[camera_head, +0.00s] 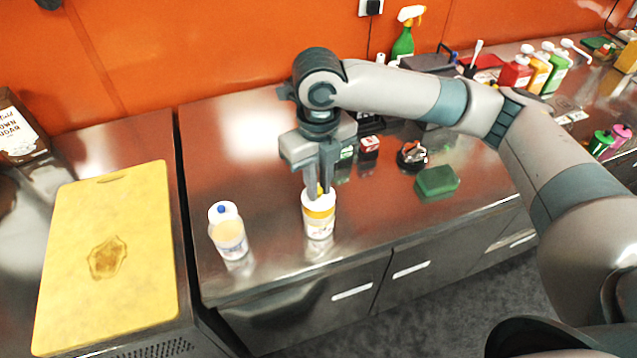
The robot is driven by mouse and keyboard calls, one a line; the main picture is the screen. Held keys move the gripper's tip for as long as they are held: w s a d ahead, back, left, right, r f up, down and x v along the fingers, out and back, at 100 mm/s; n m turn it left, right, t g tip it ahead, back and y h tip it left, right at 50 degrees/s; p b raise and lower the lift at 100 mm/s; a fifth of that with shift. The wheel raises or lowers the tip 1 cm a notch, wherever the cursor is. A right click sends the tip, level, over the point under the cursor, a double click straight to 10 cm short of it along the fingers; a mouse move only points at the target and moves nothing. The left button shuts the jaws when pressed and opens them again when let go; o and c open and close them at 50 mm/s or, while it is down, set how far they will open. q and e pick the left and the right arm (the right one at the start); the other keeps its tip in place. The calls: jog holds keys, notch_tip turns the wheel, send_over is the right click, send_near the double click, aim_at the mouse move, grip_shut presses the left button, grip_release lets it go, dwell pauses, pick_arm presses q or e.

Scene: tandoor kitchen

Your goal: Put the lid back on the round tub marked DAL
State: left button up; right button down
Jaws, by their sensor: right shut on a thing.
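A round white tub with a yellow band (319,224) stands upright on the steel counter; its label is too small to read. My right gripper (319,190) points down directly over this tub. It is shut on the small yellow knob of a white lid (320,191). The lid is at the tub's mouth, mostly hidden by the fingers. I cannot tell whether it rests on the rim or is just above it. A second white tub (228,233) with a blue knob on top stands to the left. My left gripper is not in view.
A yellow cutting board (110,255) lies on the left. A green block (437,181), a small red-and-white item (369,144) and a dark round item (412,156) are right of the tub. Bottles stand at the back right. The counter between the two tubs is clear.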

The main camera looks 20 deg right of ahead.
jog(key=shift+f, duration=0.45)
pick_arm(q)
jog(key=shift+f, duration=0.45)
pick_arm(e)
jog(key=shift+f, duration=0.75)
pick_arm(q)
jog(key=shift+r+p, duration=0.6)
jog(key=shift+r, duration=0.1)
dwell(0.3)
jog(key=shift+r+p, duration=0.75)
pick_arm(e)
jog(key=shift+f, duration=0.15)
dwell(1.5)
dwell(0.4)
jog(key=c, duration=1.1)
grip_release()
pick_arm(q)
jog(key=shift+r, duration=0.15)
